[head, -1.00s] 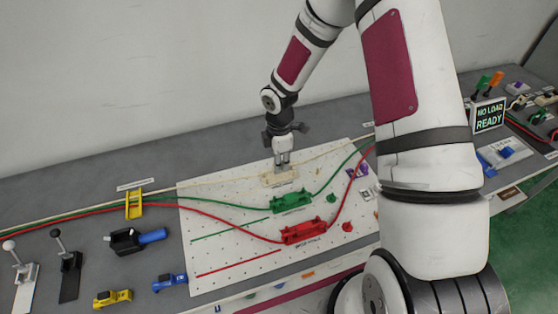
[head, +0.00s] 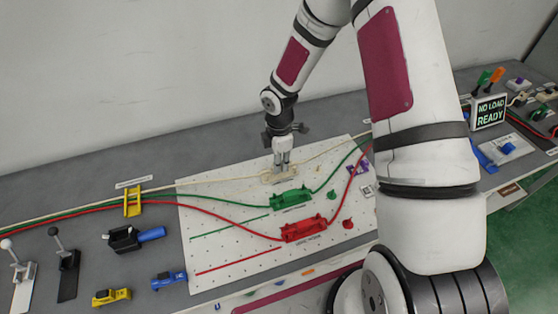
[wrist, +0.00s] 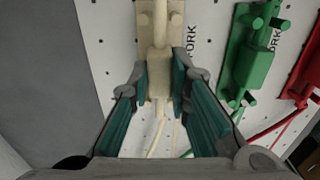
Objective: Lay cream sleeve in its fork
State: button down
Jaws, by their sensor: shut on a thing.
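The cream sleeve (wrist: 160,62) is between my fingertips in the wrist view, and my gripper (wrist: 160,72) is shut on it. The cream fork (wrist: 148,8) lies right at the sleeve, at the top of that view. The two share a colour, so I cannot tell how deep the sleeve sits in it. In the head view my gripper (head: 283,164) points down at the cream fork (head: 272,178) on the white pegboard. The fingers partly hide both parts there. A cream cable (wrist: 158,130) runs from the sleeve between my fingers.
A green fork (head: 291,198) and a red fork (head: 303,229) with their cables lie in front on the pegboard (head: 215,235). A yellow cable guide (head: 133,203) stands at left. The wall is behind.

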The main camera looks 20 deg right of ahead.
jog(key=shift+f, duration=0.2)
jog(key=shift+f, duration=0.35)
dwell(0.4)
jog(key=c, duration=0.9)
grip_release()
jog(key=shift+c, duration=0.2)
jog(key=shift+r+p, duration=1.05)
jog(key=shift+r, duration=2.4)
